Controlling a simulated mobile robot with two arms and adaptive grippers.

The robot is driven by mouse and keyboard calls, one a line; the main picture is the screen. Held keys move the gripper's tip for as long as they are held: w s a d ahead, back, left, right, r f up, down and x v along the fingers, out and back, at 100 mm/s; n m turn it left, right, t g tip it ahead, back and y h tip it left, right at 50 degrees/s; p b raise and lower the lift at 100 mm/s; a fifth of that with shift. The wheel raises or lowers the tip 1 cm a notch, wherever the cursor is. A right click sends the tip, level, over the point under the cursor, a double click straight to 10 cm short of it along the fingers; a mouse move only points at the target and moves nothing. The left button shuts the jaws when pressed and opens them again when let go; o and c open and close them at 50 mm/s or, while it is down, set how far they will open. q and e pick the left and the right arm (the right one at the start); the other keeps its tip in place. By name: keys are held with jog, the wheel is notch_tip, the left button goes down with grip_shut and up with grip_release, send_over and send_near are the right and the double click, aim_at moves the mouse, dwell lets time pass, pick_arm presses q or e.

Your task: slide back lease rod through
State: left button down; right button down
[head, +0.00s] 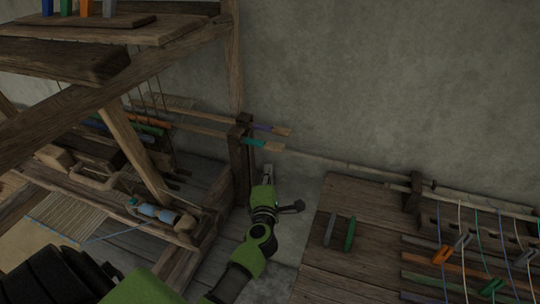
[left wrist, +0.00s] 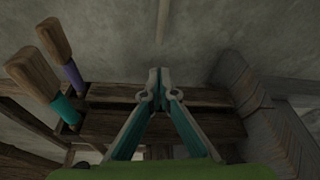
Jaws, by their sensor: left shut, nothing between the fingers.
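Two lease rods stick out past the right post of the loom in the head view, one with a purple band (head: 264,127) and one with a teal band (head: 257,143). Both have bare wooden tips. In the left wrist view the purple-banded rod (left wrist: 74,75) and the teal-banded rod (left wrist: 66,110) are at the left. I cannot tell which is the back one. My left gripper (head: 268,172) is just below the rod ends in the head view. In the left wrist view it (left wrist: 158,74) is shut and empty, to the right of both rods and apart from them. My right gripper is out of view.
The loom's wooden post (head: 239,165) stands close left of my gripper. A wooden table (head: 330,265) at the right holds a dark and a green bar (head: 350,234), with coloured threads and clips farther right. A long thin rod (head: 350,164) runs along the wall (head: 380,80).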

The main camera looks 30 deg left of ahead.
pick_arm(q)
jog(key=b+x, duration=0.1)
jog(key=x, duration=0.9)
jog(key=shift+b, duration=0.3)
jog(key=shift+r, duration=0.1)
jog(key=w+d, duration=0.3)
jog(key=d, duration=1)
jog(key=shift+d+b, duration=0.2)
jog(key=shift+b, duration=0.2)
jog(key=shift+w, duration=0.1)
